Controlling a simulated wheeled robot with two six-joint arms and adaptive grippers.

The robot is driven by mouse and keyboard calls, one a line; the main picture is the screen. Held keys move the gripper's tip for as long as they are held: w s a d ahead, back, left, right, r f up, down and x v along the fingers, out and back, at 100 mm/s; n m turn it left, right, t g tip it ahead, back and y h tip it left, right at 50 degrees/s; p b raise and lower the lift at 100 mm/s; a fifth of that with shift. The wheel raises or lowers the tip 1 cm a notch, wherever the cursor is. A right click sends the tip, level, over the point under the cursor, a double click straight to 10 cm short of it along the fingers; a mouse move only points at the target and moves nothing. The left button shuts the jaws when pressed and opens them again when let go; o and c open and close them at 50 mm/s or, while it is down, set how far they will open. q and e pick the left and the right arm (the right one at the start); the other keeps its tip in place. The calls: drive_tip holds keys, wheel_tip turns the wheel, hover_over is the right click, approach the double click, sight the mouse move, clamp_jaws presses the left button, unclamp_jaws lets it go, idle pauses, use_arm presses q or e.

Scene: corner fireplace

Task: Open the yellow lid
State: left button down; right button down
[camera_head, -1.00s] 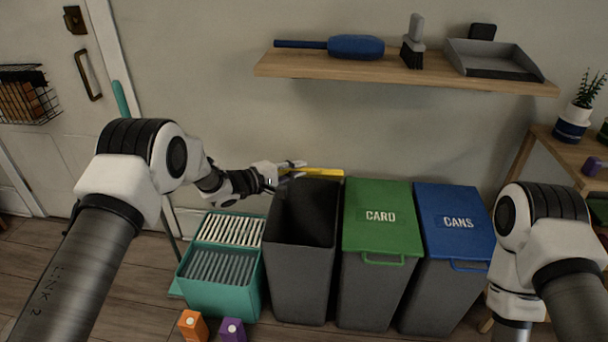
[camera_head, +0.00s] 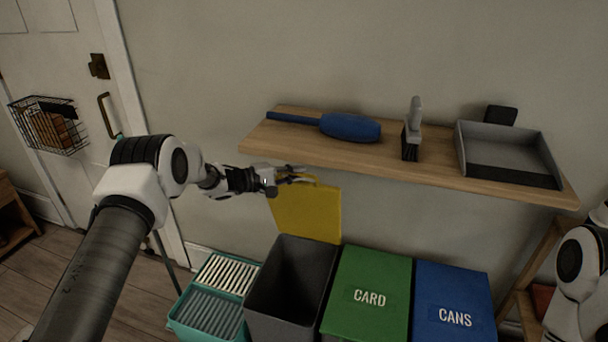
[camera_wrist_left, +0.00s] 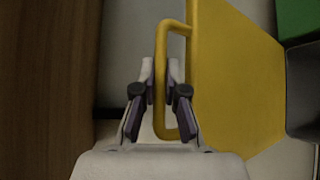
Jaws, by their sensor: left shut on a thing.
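The yellow lid (camera_head: 306,212) stands steeply up at the back of the open grey bin (camera_head: 283,292), its broad face showing. The dark inside of the bin is visible. My left gripper (camera_head: 296,177) is at the lid's upper left edge. In the left wrist view my left gripper (camera_wrist_left: 161,75) is shut on the lid's yellow handle (camera_wrist_left: 160,105), with a finger on each side of the bar. The lid's panel (camera_wrist_left: 235,75) fills the right of that view. Part of my right arm shows at the right edge; its gripper is out of view.
A wooden shelf (camera_head: 222,150) with a blue duster (camera_head: 350,127), a brush (camera_head: 412,130) and a grey dustpan (camera_head: 508,150) hangs just above the lid. The green CARD lid (camera_head: 368,270) and blue CANS lid (camera_head: 452,285) are closed. A teal crate (camera_head: 178,318) stands left.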

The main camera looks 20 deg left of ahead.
idle(0.3)
use_arm(q)
drive_tip(key=c, duration=1.2)
unclamp_jaws()
drive_tip(key=shift+d, duration=0.1)
